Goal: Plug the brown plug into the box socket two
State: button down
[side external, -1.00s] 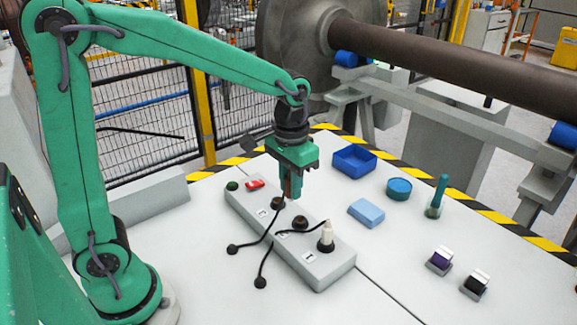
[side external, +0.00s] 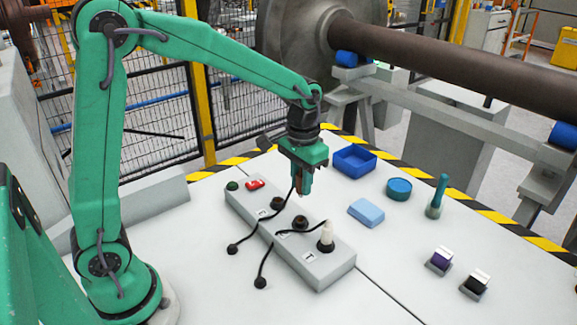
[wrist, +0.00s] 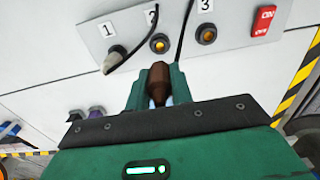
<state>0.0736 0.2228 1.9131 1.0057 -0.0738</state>
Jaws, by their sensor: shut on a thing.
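My gripper (side external: 303,189) is shut on the brown plug (wrist: 158,82), which shows between the two green fingers in the wrist view. It hangs above the grey socket box (side external: 333,271), close to socket two, and the plug is apart from the box. Socket two (wrist: 160,43) is empty, just beyond the plug in the wrist view; it also shows in the side view (side external: 300,222). Socket three (wrist: 206,35) is empty. A pale plug (side external: 326,236) stands in socket one. The brown plug is mostly hidden by the fingers in the side view.
Two black cords lie across the box, ending in black knobs (side external: 232,250) on the table. The box carries a red switch (side external: 255,184) and a green button (side external: 232,185). A blue tray (side external: 354,160), light blue block (side external: 366,212) and round teal container (side external: 398,189) stand to the right.

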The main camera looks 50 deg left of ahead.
aim_at(301, 196)
jog(key=shift+f, duration=0.2)
jog(key=shift+f, duration=2.65)
jog(key=shift+f, duration=1.35)
jog(key=c, duration=1.1)
grip_release()
jog(key=shift+c, duration=0.2)
notch_tip(301, 196, up, 8)
jog(key=shift+f, duration=0.25)
jog(key=shift+r, duration=0.15)
